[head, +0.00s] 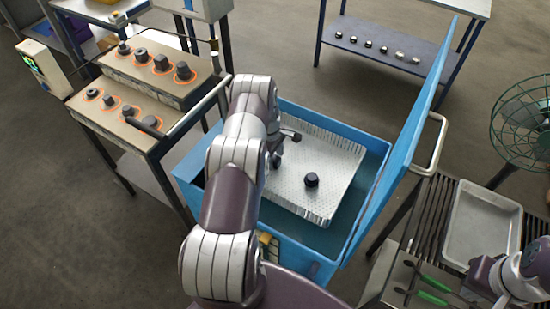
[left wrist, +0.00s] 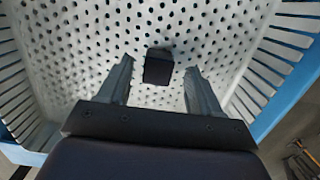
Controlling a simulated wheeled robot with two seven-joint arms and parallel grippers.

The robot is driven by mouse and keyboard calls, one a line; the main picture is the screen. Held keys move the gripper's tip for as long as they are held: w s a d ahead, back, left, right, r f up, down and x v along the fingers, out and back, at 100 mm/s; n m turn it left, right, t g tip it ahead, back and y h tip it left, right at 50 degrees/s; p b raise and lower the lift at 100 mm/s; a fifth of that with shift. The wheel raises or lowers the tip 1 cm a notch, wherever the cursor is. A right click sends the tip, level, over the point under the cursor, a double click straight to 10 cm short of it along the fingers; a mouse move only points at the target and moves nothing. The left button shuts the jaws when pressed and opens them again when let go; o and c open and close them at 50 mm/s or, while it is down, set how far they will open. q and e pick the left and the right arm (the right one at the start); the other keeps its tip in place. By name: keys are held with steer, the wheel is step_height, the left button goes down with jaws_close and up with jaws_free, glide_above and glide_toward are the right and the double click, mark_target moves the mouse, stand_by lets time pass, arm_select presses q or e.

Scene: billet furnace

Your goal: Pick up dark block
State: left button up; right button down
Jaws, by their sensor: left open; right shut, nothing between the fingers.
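The dark block (head: 312,180) is a small, squat, nearly black piece lying on a silver perforated tray (head: 335,158) inside a blue box (head: 296,258). My left gripper (head: 284,146) is over the tray, partly hidden by my left arm, and appears up and left of the block in the head view. In the left wrist view the block (left wrist: 158,68) shows on the perforated floor, in line with the gap between the open fingers (left wrist: 158,74). The fingers are empty, and the block looks beyond their tips.
The box's raised blue lid (head: 418,105) stands along its right side. A two-tier stand (head: 160,88) with dark pieces in orange rings is at the left. A slatted bench with a grey tray (head: 482,222) and green-handled tools (head: 432,297) is at the right. A green fan (head: 522,120) stands beyond.

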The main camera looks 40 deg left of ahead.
arm_select(q)
steer(key=shift+f, duration=0.6)
steer(key=shift+w+d+f, duration=0.2)
steer(key=shift+w+f, duration=0.1)
steer(key=shift+f, duration=0.2)
steer(key=shift+s+r, duration=0.1)
steer(key=shift+s, duration=0.05)
jaws_close()
steer(key=shift+a, duration=0.1)
